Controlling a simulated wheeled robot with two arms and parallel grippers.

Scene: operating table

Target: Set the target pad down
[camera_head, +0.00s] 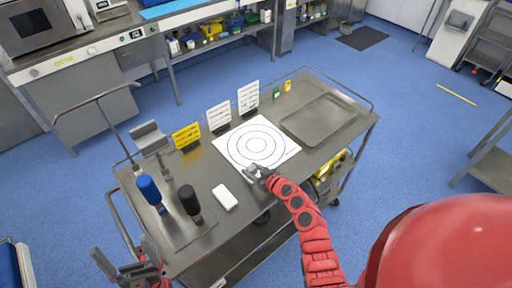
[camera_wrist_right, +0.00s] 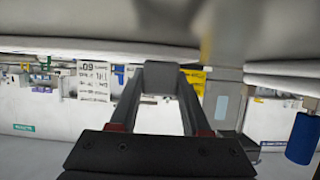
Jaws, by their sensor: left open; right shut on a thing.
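The target pad (camera_head: 283,147), a white square with concentric rings, lies level over the middle of the steel trolley top (camera_head: 262,200). My right gripper (camera_head: 256,172) is shut on its near edge in the head view. I cannot tell whether the pad touches the trolley top or is just above it. In the right wrist view the right gripper's fingers (camera_wrist_right: 160,85) come together, and the pad is not clearly made out. My left gripper (camera_head: 122,270) is open and empty, low at the left, off the trolley's near left corner.
Card stands, one yellow (camera_head: 187,136) and two white (camera_head: 219,116), stand behind the pad. A shallow metal tray (camera_head: 345,106) is to its right. A white box (camera_head: 225,197), a black-handled tool (camera_head: 189,200) and a blue-handled tool (camera_head: 149,189) are left. Bare steel lies near the box.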

